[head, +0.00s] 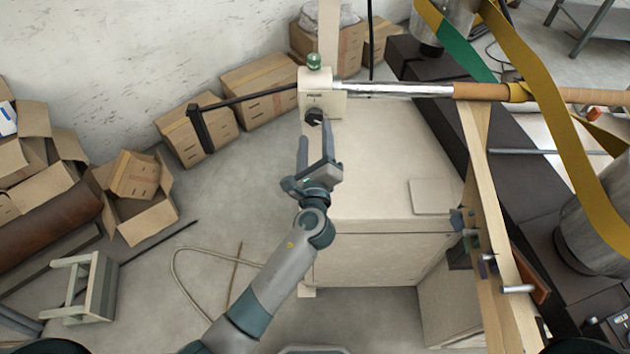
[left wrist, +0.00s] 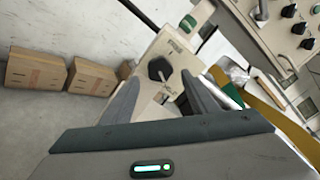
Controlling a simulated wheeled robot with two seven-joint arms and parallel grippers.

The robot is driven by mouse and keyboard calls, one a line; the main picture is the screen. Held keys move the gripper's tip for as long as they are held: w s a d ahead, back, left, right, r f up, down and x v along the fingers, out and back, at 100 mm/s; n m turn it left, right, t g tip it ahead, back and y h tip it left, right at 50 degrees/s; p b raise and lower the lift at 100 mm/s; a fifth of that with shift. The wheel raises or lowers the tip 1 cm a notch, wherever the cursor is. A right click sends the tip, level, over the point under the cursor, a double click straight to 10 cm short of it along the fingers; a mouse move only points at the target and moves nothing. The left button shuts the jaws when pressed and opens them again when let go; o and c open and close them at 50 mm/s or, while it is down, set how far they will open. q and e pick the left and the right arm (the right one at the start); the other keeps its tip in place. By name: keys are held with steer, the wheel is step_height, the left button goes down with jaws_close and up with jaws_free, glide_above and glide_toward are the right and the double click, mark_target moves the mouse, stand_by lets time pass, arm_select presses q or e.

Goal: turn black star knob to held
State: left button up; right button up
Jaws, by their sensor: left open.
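The black star knob (head: 314,117) sits on the front of a cream head block (head: 330,106) beneath a green button. In the left wrist view the knob (left wrist: 159,68) shows between and beyond my finger tips, with a pointer-like tab at its lower right. My left gripper (head: 316,145) is open just below the knob in the head view, its fingers pointing up toward it. I see no contact between the fingers and the knob. My right gripper is not in view.
A metal shaft (head: 395,89) runs right from the block, and a black crank handle (head: 200,128) reaches left. A cream cabinet (head: 380,190) stands below. Cardboard boxes (head: 262,90) line the wall. Yellow belts (head: 560,110) cross at right. Floor left of my arm is mostly open.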

arm_select(q)
steer(key=s+b, duration=0.3)
steer(key=s, duration=1)
steer(key=shift+b, duration=0.4)
